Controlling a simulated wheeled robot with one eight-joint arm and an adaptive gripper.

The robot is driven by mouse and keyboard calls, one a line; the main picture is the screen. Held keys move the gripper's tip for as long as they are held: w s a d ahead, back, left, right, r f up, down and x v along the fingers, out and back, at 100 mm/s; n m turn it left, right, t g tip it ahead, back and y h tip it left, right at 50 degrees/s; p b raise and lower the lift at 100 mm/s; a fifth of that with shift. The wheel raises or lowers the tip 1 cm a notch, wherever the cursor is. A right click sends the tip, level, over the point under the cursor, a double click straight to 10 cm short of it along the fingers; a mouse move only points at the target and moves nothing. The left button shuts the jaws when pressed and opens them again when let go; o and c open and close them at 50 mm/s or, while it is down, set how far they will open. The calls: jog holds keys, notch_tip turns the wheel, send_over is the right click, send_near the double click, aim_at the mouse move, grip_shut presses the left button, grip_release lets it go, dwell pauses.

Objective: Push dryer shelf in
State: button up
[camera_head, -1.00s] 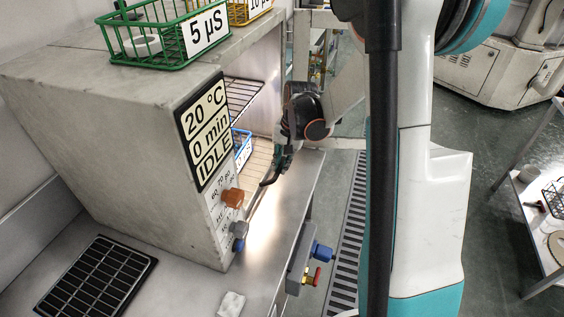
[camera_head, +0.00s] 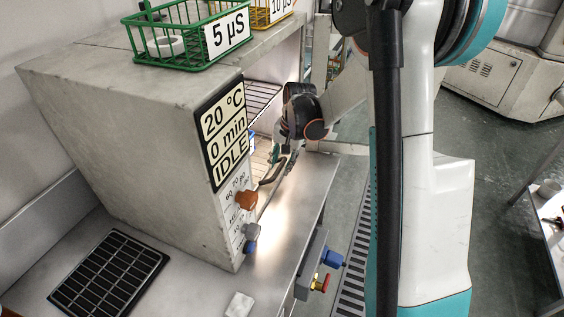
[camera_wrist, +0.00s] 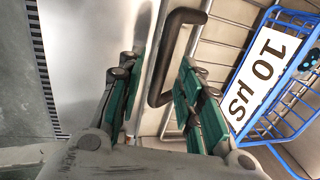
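The dryer (camera_head: 130,135) is a grey box with a 20 °C, 0 min, IDLE display. Its open front faces right. The lower dryer shelf (camera_wrist: 215,55), made of light slats with metal rails, shows in the wrist view. Its dark bent handle (camera_wrist: 178,18) lies between my gripper's fingers. My gripper (camera_wrist: 154,82) is open, its green pads either side of the handle with visible gaps. In the head view my gripper (camera_head: 282,163) is at the dryer's front, largely hidden by my arm. How far the shelf sticks out is hard to tell.
A blue basket labelled 10 µS (camera_wrist: 295,75) stands on the shelf, right of my gripper. An upper wire rack (camera_head: 262,98) is inside the dryer. Orange (camera_head: 246,200) and blue (camera_head: 251,236) knobs project near the handle. A green basket (camera_head: 165,50) stands on top.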

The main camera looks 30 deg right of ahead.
jog(key=shift+r, duration=0.1)
notch_tip(320, 180, up, 12)
jog(key=s+d, duration=0.1)
jog(key=shift+s+d+f, duration=0.2)
jog(key=shift+s+d, duration=0.05)
jog(key=shift+s, duration=0.1)
